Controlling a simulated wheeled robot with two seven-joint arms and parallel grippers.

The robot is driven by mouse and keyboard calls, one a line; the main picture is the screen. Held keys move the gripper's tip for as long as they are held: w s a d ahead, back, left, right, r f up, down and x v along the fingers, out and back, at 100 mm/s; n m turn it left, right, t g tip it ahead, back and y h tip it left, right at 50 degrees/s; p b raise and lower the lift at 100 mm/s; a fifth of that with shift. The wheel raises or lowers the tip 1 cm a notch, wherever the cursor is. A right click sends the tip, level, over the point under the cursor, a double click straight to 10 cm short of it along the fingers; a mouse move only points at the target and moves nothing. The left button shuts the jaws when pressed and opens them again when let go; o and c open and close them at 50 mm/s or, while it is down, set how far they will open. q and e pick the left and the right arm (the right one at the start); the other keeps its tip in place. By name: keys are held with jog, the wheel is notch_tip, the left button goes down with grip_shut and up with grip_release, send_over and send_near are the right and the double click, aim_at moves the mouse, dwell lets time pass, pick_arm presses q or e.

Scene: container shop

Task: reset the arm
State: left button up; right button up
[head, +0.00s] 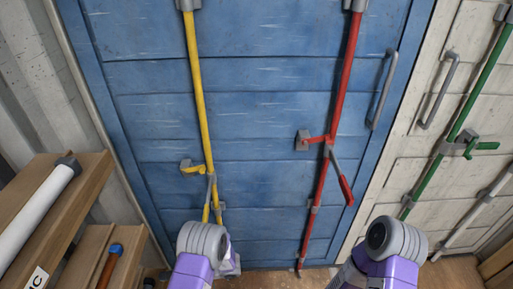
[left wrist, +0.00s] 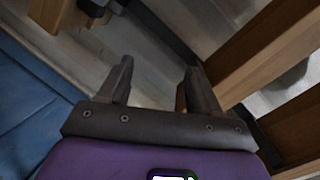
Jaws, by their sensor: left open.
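My left gripper (left wrist: 158,75) is open in the left wrist view, its two dark fingers apart with nothing between them. In the head view my left arm (head: 200,250) comes in at the bottom, in front of the foot of the blue door; its fingers are not clear there. My right arm (head: 392,245) is at the bottom right, in front of the lower edge of the door, and its gripper fingers do not show.
A blue container door (head: 265,110) has a yellow bar (head: 197,85) and a red bar (head: 345,75) with handles. Green bar (head: 470,120) stands on the pale door at right. A wooden shelf (head: 85,180) with a white tube (head: 35,215) stands close at left.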

pick_arm(q)
jog(key=d+f+m+t+h+b, duration=0.1)
jog(key=d+f+t+h, duration=0.15)
jog(key=f+h, duration=0.3)
jog(key=d+f+m+t+h+b, duration=0.1)
jog(key=d+f+t+h, duration=0.2)
jog(key=f, duration=0.4)
jog(key=s+d+m+g+h+b, duration=0.2)
jog(key=s+d+g+h, duration=0.2)
jog(key=s+d+h, duration=0.7)
jog(key=s+d, duration=0.2)
jog(key=s, duration=0.2)
jog(key=shift+s+d+f+b, duration=0.2)
jog(key=shift+s+b, duration=0.05)
jog(key=shift+b, duration=0.05)
